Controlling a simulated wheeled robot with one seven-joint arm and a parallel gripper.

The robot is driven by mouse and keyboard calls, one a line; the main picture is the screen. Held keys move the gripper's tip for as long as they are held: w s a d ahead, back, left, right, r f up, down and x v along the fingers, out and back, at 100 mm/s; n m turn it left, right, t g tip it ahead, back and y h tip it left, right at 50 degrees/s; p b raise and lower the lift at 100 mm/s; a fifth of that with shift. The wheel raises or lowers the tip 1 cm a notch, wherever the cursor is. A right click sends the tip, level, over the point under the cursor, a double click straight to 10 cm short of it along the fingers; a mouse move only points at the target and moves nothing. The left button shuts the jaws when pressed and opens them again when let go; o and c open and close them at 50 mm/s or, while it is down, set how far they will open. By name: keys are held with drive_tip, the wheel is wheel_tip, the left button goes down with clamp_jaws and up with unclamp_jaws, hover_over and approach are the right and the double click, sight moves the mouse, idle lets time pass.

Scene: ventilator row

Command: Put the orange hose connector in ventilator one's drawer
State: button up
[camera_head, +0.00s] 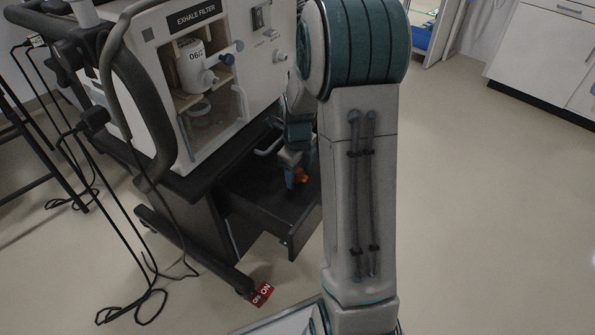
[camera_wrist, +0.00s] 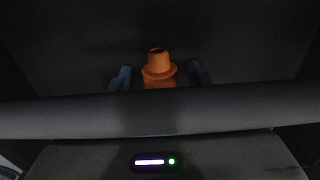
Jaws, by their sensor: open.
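The orange hose connector (camera_head: 301,175) is at the open drawer (camera_head: 262,200) of the ventilator cart, low in the drawer's space. In the wrist view the connector (camera_wrist: 158,66) stands upright, its narrow end up, between my two blue fingertips. My gripper (camera_head: 291,178) reaches down into the drawer; its fingers also show in the wrist view (camera_wrist: 160,78), apart, one on each side of the connector with gaps visible. The connector's lower part is hidden behind a dark bar. I cannot tell exactly whether its base rests on the drawer floor.
The ventilator (camera_head: 200,75), marked EXHALE FILTER, stands on the cart above the drawer, with a white canister (camera_head: 195,65) behind its window. Cables hang at the left. A red ON/OFF tag (camera_head: 262,294) is near the cart's foot. The floor at right is clear up to white cabinets (camera_head: 545,50).

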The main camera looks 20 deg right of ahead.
wheel_tip(320, 180, up, 12)
drive_tip(key=p, duration=0.5)
drive_tip(key=s+a+r+n, duration=0.1)
drive_tip(key=s+a+n, duration=0.2)
drive_tip(key=s+n, duration=0.3)
drive_tip(key=s+a+r+n, duration=0.2)
drive_tip(key=s+n, duration=0.4)
drive_tip(key=n, duration=0.7)
drive_tip(key=s+a+r+n+t, duration=0.1)
drive_tip(key=s+a+n, duration=0.4)
drive_tip(key=n, duration=0.5)
drive_tip(key=shift+s+r, duration=0.6)
drive_tip(key=shift+s, duration=0.15)
drive_tip(key=shift+c, duration=0.3)
